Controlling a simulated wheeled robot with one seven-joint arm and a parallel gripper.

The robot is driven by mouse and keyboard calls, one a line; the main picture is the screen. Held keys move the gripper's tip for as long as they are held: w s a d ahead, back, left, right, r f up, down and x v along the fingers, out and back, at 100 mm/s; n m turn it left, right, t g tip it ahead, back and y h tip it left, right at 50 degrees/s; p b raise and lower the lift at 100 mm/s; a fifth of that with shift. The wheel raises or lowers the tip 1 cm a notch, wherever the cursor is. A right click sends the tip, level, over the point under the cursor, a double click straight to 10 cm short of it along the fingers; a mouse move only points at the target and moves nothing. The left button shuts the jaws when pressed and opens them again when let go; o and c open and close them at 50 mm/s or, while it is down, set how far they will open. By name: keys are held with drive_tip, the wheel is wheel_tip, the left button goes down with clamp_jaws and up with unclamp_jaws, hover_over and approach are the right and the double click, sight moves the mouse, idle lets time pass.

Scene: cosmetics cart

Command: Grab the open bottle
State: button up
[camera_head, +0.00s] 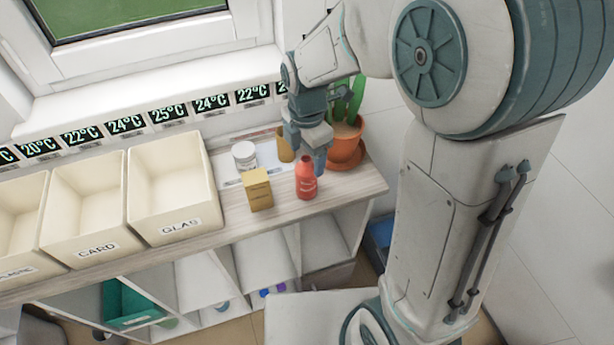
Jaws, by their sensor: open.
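A red bottle (306,182) stands upright near the front edge of the wooden counter, in the middle of the view. Its narrow top looks dark, and I see no clear cap on it. My gripper (306,149) is open and points down, just behind and above the red bottle. Its fingers are close to the bottle's top in the picture; I cannot tell whether they touch. An amber container (285,148) stands behind, partly hidden by my gripper, so its top is unclear. A white jar (244,154) stands to its left.
A mustard-coloured box (257,190) stands close left of the red bottle. A potted cactus (346,142) stands close right. Cream bins (172,187) fill the left of the counter (225,220). Open shelves lie below. A window wall with temperature labels is behind.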

sight(306, 171)
drive_tip(key=shift+s+a+f+p, duration=0.1)
drive_tip(key=shift+s+f+p, duration=0.15)
drive_tip(key=shift+f, duration=1.1)
drive_tip(key=shift+s+f+p, duration=0.1)
drive_tip(key=shift+f+p, duration=0.2)
drive_tip(key=shift+f, duration=1.05)
drive_tip(key=c, duration=1.1)
